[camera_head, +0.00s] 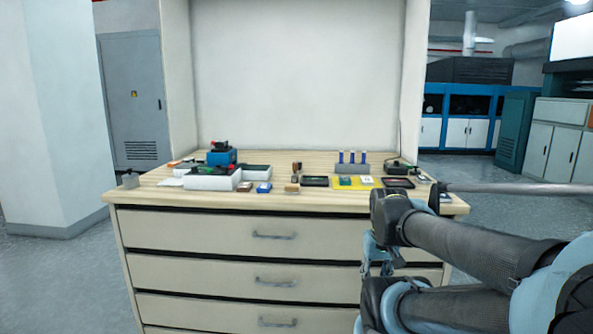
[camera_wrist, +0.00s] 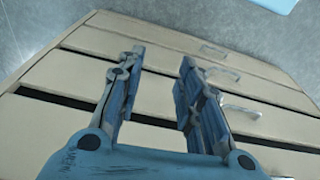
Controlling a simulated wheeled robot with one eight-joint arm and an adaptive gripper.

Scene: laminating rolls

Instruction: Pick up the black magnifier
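I cannot make out the black magnifier for certain among the small items on the wooden worktop (camera_head: 260,201). Small dark objects lie there, including a dark item with green on it (camera_head: 399,168) at the right, but they are too small to tell apart. My gripper (camera_wrist: 162,58) is open and empty in the wrist view. It points at the drawer fronts, with no worktop item between its fingers. In the head view my arm comes in from the lower right, its end in front of the drawer unit's right side.
A blue box (camera_head: 221,157) and a white block (camera_head: 212,182) stand at the worktop's left. A grey holder (camera_head: 350,168) with blue-topped upright pieces stands right of centre, behind a yellow mat (camera_head: 344,187). Drawers with handles (camera_head: 274,237) lie below. A back panel (camera_head: 297,75) rises behind.

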